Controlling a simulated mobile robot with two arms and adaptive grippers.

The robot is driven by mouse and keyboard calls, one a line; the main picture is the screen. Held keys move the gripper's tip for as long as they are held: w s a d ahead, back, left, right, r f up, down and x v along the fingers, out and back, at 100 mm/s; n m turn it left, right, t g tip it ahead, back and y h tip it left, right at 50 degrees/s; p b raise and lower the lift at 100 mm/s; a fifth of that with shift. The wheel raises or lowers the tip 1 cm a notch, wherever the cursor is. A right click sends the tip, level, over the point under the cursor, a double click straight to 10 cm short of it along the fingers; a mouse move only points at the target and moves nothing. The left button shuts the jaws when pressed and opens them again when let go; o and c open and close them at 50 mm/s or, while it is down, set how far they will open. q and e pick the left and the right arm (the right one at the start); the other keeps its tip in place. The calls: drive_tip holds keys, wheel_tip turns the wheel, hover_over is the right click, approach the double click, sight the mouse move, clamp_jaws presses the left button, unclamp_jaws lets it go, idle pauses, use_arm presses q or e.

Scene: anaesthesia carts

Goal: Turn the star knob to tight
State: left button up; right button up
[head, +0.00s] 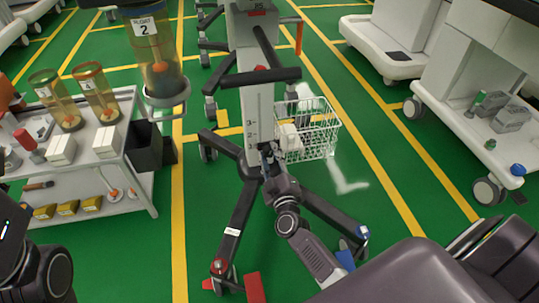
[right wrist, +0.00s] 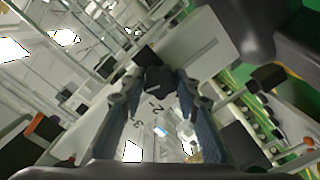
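The star knob (right wrist: 158,80) is a black lobed piece at the pale column (right wrist: 190,45), seen in the right wrist view. My right gripper (right wrist: 158,78) reaches up to it, with its two blue-padded fingers on either side and the knob filling the gap between the tips. It looks shut on the knob. In the head view my right gripper (head: 267,155) is at the lower front of the white stand column (head: 259,110), and it hides the knob there. Tight or loose marks cannot be read. My left gripper is out of view; only part of my left arm shows at lower left.
A white wire basket (head: 318,138) hangs right of the column. The stand's black legs (head: 238,225) spread below my right arm. A shelf cart (head: 105,150) with bottles is at left, and a white cart (head: 465,100) at right. Green floor lies between.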

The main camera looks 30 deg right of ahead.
drive_tip(key=c, duration=0.5)
